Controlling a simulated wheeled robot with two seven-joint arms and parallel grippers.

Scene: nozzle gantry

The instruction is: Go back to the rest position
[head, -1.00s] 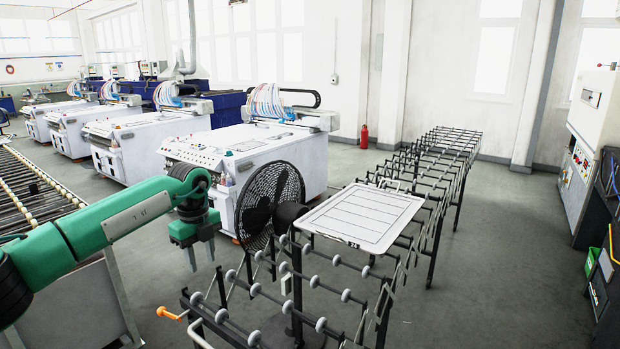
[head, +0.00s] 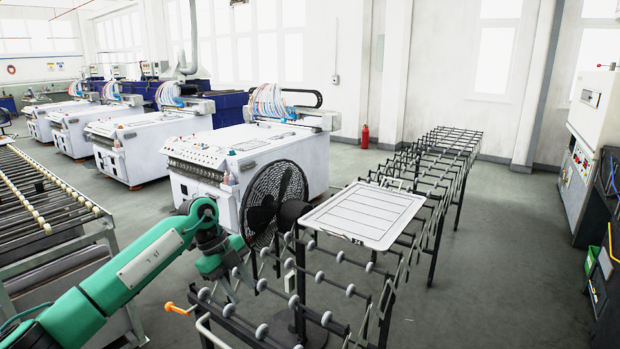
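My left arm, green and black, comes in from the lower left. Its gripper (head: 226,283) points down in front of the black fan, over the left end of the roller rack. The fingers look apart, with nothing seen between them. They overlap the rack's dark bars in the picture, so I cannot tell how close they are to it. My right gripper is not in view.
A white tray (head: 365,214) lies on the rack (head: 350,291) right of the fan (head: 272,203). An orange handle (head: 177,309) sticks out at the rack's left end. White printing machines (head: 240,165) stand behind. A roller conveyor (head: 40,195) is at the left. The floor at right is clear.

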